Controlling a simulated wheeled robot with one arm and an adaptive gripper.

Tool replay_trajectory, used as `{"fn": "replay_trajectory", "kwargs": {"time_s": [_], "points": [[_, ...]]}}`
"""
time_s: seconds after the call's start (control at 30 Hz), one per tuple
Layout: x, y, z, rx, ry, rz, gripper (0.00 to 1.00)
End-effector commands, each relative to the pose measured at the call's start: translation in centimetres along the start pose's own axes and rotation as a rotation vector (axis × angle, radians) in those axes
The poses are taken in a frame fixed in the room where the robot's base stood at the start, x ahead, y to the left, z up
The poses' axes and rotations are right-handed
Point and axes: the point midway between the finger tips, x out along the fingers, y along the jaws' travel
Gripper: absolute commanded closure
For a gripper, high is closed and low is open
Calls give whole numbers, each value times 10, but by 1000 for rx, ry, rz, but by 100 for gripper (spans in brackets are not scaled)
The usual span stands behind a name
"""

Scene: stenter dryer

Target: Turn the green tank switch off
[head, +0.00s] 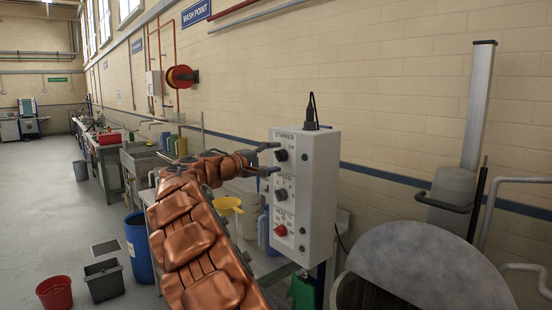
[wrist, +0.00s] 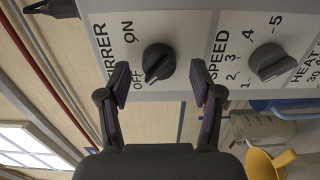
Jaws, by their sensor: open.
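A grey-white control box (head: 318,190) carries a STIRRER knob (head: 281,155), a SPEED knob (head: 281,194) and a red HEAT knob (head: 280,231). My gripper (head: 275,158) is open in front of the STIRRER knob. In the wrist view, the black STIRRER knob (wrist: 158,64) lies between and slightly beyond the fingertips of my gripper (wrist: 159,80), with gaps on both sides. ON and OFF are printed beside it. Its ridge slants, with one end toward OFF; which end is the pointer I cannot tell. No switch labelled green tank is readable.
In the wrist view, the SPEED knob (wrist: 269,63) is close beside one finger. A black cable plug (head: 311,113) tops the box. A round grey lid (head: 430,264) is at the lower right.

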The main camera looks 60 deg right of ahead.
Motion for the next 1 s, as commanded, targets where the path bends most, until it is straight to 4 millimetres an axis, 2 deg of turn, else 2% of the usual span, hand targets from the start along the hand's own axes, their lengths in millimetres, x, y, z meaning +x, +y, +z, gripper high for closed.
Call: {"fn": "replay_trajectory", "kwargs": {"time_s": [0.3, 0.5, 0.7, 1.0], "points": [[-62, 2, -1, 3, 6, 4, 35], [-92, 1, -1, 2, 4, 2, 35], [-105, 0, -1, 1, 4, 1, 35], [-107, 0, 0, 1, 3, 1, 35]]}}
